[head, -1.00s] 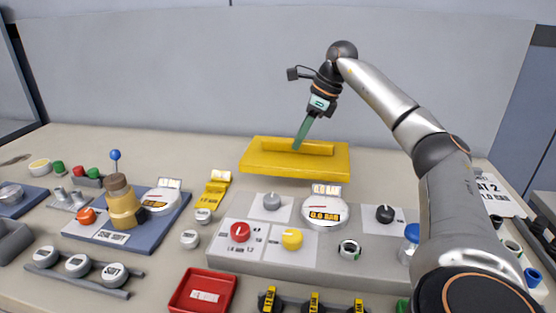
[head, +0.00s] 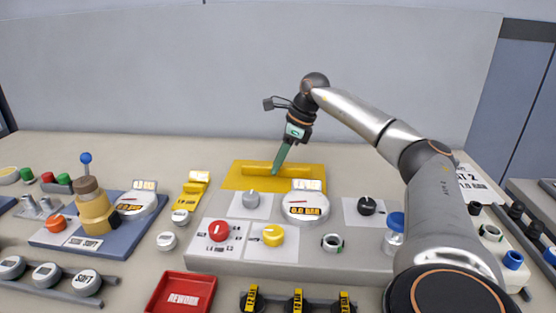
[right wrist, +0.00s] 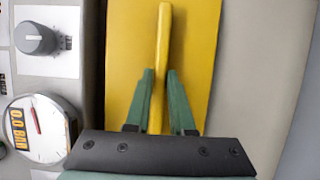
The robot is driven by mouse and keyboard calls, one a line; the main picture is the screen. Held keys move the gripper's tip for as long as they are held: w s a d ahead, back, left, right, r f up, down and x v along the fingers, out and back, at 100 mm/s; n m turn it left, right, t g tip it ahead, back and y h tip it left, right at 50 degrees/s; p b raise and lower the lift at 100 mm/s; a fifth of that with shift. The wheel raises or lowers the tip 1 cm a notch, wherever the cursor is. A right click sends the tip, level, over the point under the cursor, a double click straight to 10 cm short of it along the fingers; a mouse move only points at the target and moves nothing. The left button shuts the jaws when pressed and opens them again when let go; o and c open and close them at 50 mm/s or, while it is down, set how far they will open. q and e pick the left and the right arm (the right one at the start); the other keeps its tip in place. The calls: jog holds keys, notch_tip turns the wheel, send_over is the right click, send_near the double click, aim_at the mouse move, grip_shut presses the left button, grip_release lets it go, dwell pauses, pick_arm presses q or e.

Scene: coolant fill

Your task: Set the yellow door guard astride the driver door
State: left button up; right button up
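The yellow door guard (head: 232,181) is a flat yellow plate with a raised bar along its top. It is at the back middle in the head view, behind the grey panel, which hides its front edge. My right gripper (head: 277,170) comes down onto the bar from above. In the right wrist view its green fingers (right wrist: 160,78) stand on both sides of the bar of the guard (right wrist: 197,45) and look shut on it. I cannot tell whether the guard rests on the table. I cannot make out a driver door. My left gripper is not in view.
A grey panel (head: 340,262) with knobs and a gauge (head: 305,207) stands right in front of the guard. A blue board (head: 75,242) is at the left and a red tray (head: 168,303) at the front. Bare table (head: 130,148) lies left of the guard.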

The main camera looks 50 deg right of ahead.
jog(key=o, duration=0.4)
jog(key=shift+r, duration=0.1)
